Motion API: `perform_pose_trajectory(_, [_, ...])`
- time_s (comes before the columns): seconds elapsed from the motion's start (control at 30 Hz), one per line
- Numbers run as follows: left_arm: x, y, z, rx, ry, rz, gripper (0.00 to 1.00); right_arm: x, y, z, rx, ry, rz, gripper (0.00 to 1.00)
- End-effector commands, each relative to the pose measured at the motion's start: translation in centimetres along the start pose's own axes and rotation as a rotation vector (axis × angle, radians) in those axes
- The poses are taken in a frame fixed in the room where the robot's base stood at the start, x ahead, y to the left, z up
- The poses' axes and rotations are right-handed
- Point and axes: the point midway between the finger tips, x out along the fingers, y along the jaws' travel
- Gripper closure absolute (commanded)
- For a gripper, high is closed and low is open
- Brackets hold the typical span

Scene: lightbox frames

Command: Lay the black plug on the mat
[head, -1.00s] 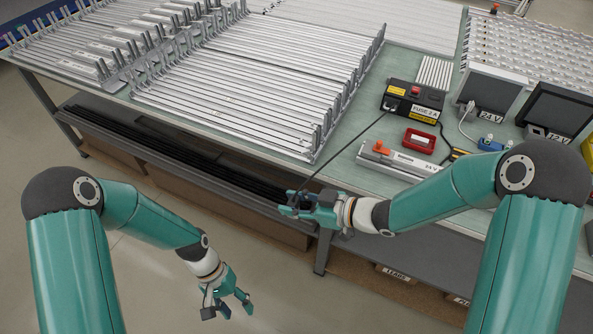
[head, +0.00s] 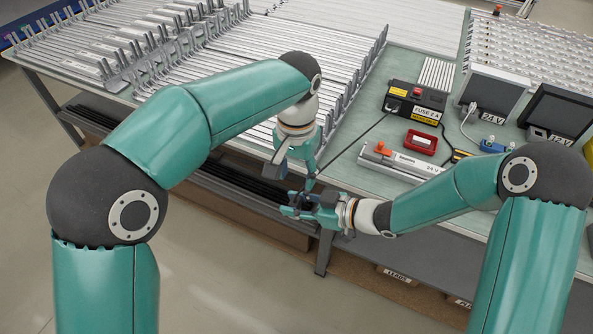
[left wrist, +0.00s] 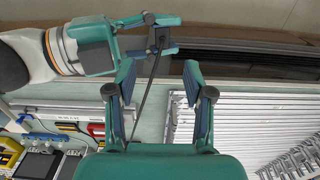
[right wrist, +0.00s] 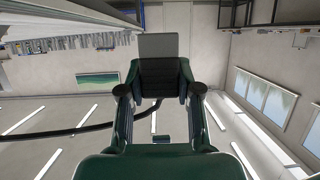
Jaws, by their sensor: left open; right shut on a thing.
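The black plug (left wrist: 164,38) is small and dark and sits between the fingertips of my right gripper (head: 300,201), off the bench's front edge. In the head view the plug is mostly hidden by the fingers. A dark block between the fingers also shows in the right wrist view (right wrist: 158,79). The black cable (head: 353,146) runs from the plug to the black fuse box on the bench. My left gripper (head: 296,176) points down just above the right one, open and empty. In the left wrist view its spread fingers (left wrist: 158,76) straddle the cable. I cannot make out a separate mat.
The fuse box (head: 412,101), a red tray (head: 420,142) and a grey unit with an orange part (head: 398,161) stand on the green bench top (head: 352,120). Metal light frames (head: 345,84) fill its left part. Two dark-screened monitors stand at the right.

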Motion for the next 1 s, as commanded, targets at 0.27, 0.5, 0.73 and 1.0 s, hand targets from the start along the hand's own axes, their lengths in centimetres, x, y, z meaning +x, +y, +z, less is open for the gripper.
perform_pose_trajectory(0.27, [3.1, 0.2, 0.1, 0.004, -0.006, 0.000, 0.48, 0.0, 0.0, 0.0, 0.000, 0.000, 0.000, 1.00])
perform_pose_trajectory(0.5, [7.6, 0.1, 0.1, 0.004, -0.005, 0.000, 0.48, 0.0, 0.0, 0.0, 0.000, 0.000, 0.000, 1.00])
perform_pose_trajectory(0.73, [10.7, 0.2, 0.1, 0.003, -0.003, 0.001, 0.48, 0.0, 0.0, 0.0, 0.000, 0.000, 0.000, 1.00])
perform_pose_trajectory(1.0, [11.9, 0.2, 0.0, 0.004, -0.001, 0.000, 0.48, 0.0, 0.0, 0.0, 0.000, 0.000, 0.000, 1.00])
